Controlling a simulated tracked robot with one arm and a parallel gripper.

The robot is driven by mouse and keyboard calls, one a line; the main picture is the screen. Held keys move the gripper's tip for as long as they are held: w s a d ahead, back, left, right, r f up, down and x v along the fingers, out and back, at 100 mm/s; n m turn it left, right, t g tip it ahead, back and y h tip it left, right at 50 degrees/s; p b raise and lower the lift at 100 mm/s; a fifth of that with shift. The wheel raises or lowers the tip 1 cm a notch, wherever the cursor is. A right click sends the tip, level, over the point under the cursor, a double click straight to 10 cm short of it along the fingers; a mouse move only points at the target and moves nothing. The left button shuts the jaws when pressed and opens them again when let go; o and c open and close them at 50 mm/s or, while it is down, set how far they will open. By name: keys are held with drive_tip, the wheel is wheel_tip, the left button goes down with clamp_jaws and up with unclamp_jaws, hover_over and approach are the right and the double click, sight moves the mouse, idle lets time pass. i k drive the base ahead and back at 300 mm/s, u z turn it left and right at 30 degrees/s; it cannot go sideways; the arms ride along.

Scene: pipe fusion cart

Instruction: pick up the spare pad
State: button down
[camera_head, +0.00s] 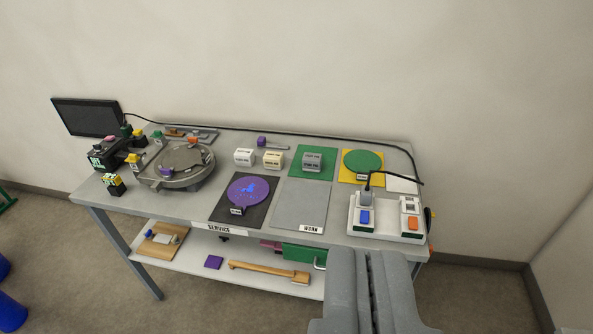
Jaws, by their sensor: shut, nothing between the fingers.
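Three small labelled blocks stand at the back middle of the cart top: a white one (244,157), a cream one (273,160) and a grey one (312,162) on a green mat (301,174). Their labels are too small to read surely, so I cannot tell which thing is the spare pad. My gripper (369,255) is at the bottom, right of centre, in front of the cart's front edge. Its two grey fingers are together with nothing between them, apart from the blocks.
A round grey machine (175,166) and a dark screen (87,117) stand left. A purple disc (250,191) lies on a black mat beside a bare grey mat (301,203) near the WORN label. A power strip (386,218) with a plug and cable is right. The lower shelf (190,256) holds tools.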

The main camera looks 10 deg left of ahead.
sight(310, 161)
drive_tip(key=u, duration=0.4)
drive_tip(key=i, duration=2.3)
drive_tip(key=z, duration=0.05)
